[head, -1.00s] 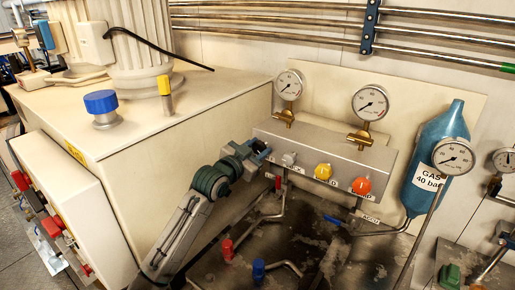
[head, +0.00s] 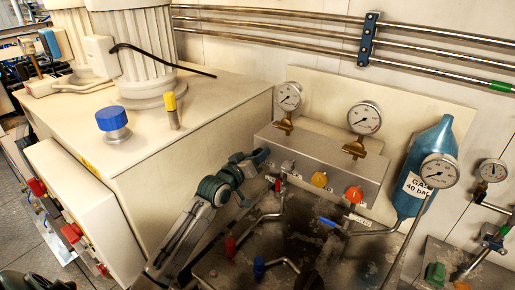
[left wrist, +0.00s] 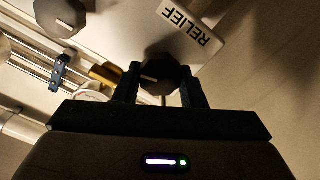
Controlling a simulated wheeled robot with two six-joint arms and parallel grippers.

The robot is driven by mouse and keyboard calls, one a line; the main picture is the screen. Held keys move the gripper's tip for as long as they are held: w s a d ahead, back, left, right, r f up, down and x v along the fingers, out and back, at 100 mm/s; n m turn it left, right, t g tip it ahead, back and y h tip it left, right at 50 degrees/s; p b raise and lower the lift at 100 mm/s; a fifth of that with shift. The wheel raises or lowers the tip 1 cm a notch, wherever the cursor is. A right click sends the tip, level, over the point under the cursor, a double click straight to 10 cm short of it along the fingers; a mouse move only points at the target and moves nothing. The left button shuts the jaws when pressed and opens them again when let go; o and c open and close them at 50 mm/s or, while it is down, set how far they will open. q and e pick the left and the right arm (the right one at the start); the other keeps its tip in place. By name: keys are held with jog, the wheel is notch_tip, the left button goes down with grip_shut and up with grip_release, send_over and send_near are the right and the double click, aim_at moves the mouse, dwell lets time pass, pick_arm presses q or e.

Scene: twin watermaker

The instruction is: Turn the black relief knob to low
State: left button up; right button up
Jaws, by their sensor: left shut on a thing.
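The black relief knob (left wrist: 163,78) is a dark faceted knob with a pale pointer line, in the left wrist view. A white plate reading RELIEF (left wrist: 192,25) is beside it. My left gripper (left wrist: 163,88) has one finger on each side of the knob and is shut on it. In the head view my left gripper (head: 262,157) reaches the left end of the grey valve block (head: 328,162). There the knob is hidden or too small to make out. I do not see my right gripper.
A cream cabinet (head: 150,150) flanks my left arm.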

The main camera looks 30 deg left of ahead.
pick_arm(q)
jog(key=n+p, duration=0.3)
jog(key=shift+r+n, duration=0.2)
jog(key=shift+n, duration=0.1)
jog(key=shift+a+n+p, duration=0.1)
jog(key=shift+n+p, duration=0.7)
jog(key=shift+n, duration=0.2)
jog(key=shift+f+n+p, duration=0.15)
jog(key=shift+n+p, duration=0.2)
jog(key=shift+n, duration=0.45)
jog(key=n, duration=0.3)
jog(key=shift+f+n, duration=0.15)
jog(key=shift+n, duration=0.15)
jog(key=n, duration=0.3)
jog(key=shift+n, duration=0.4)
jog(key=o, duration=1)
jog(key=shift+w+f, duration=0.1)
